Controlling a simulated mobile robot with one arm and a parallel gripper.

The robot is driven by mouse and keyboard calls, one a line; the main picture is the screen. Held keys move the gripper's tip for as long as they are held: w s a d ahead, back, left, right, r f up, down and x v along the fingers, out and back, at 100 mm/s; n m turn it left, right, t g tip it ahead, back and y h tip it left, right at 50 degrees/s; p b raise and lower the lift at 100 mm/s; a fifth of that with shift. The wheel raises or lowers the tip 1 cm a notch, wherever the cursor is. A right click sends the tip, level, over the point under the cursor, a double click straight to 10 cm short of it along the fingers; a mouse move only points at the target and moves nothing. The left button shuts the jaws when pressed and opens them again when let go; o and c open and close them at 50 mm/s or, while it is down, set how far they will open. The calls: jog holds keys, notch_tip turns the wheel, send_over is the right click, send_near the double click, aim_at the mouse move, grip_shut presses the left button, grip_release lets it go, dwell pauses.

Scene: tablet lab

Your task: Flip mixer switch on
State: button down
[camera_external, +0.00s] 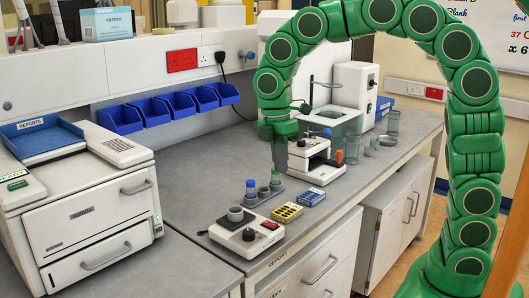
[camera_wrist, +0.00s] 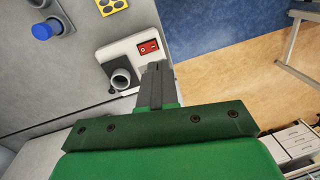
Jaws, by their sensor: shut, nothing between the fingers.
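My gripper (camera_external: 281,165) is shut and empty, raised above the bench behind the mixer. Its closed fingers (camera_wrist: 154,68) cover part of the mixer in the wrist view. Whether the switch is on or off cannot be told.
A rack (camera_external: 263,194) with a blue-capped tube and two yellow-and-blue packs (camera_external: 287,211) stand behind and right of the mixer. A white instrument (camera_external: 314,165) is behind my gripper. A white printer-like machine (camera_external: 85,195) is at the left.

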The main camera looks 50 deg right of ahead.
aim_at(274, 224)
jog(key=shift+w+a+f+n, duration=0.25)
jog(key=shift+w+a+n, duration=0.45)
jog(key=shift+w+a, duration=0.4)
jog(key=shift+s, duration=0.1)
jog(key=f, duration=0.4)
jog(key=s+f, duration=0.1)
jog(key=f, duration=0.8)
jog(key=shift+s+f, duration=0.35)
jog(key=shift+f, duration=0.05)
